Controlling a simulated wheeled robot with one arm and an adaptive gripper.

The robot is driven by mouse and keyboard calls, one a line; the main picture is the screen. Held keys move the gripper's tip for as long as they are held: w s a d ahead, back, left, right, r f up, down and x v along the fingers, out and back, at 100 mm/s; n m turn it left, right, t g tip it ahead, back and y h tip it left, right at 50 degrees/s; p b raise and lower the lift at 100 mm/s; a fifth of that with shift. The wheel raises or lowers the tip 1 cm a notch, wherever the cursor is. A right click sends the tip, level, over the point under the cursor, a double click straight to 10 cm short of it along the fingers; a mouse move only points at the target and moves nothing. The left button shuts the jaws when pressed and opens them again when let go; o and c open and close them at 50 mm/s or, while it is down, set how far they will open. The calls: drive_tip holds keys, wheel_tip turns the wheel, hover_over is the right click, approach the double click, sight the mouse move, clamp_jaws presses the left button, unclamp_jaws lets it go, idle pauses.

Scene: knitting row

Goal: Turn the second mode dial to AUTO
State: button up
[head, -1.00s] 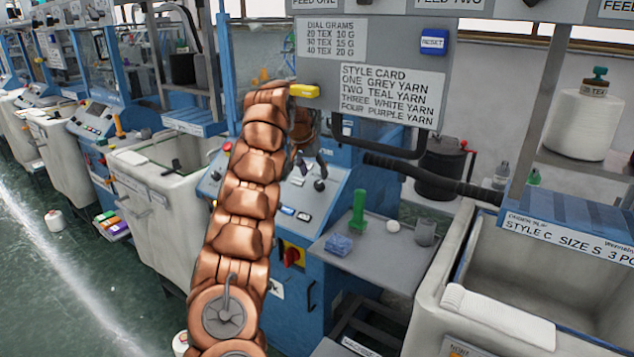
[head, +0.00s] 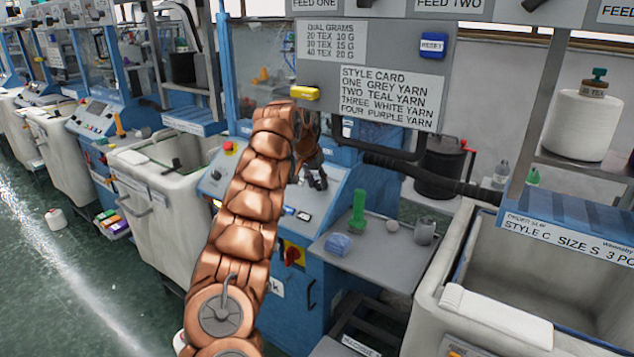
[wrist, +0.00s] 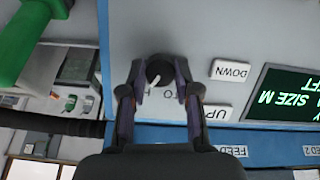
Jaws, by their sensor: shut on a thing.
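A round black dial (wrist: 160,69) with a white pointer line sits on the light panel in the wrist view. Its pointer slants down and slightly left in that picture. A few letters show just below it, partly hidden by the fingers, and I cannot read the whole label. My gripper (wrist: 160,85) has one finger on each side of the dial and is shut on it. In the head view my gripper (head: 316,178) is at the sloped blue and grey machine panel (head: 334,200), and the dial there is hidden by the fingers.
DOWN (wrist: 230,70) and UP (wrist: 218,112) buttons and a green-text screen (wrist: 288,97) are beside the dial. A sign board (head: 365,75) hangs above the panel.

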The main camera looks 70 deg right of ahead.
clamp_jaws()
drive_tip(key=shift+n, duration=0.3)
drive_tip(key=n, duration=0.2)
drive_tip(key=n+g+p, duration=0.1)
drive_tip(key=n, duration=0.2)
drive_tip(key=shift+w+g, duration=0.1)
drive_tip(key=shift+g, duration=0.2)
drive_tip(key=n+g+p, duration=0.1)
drive_tip(key=n, duration=0.4)
drive_tip(key=shift+w+h, duration=0.15)
drive_tip(key=shift+h, duration=0.25)
drive_tip(key=shift+n, duration=0.3)
drive_tip(key=o, duration=0.7)
unclamp_jaws()
drive_tip(key=shift+o, duration=0.2)
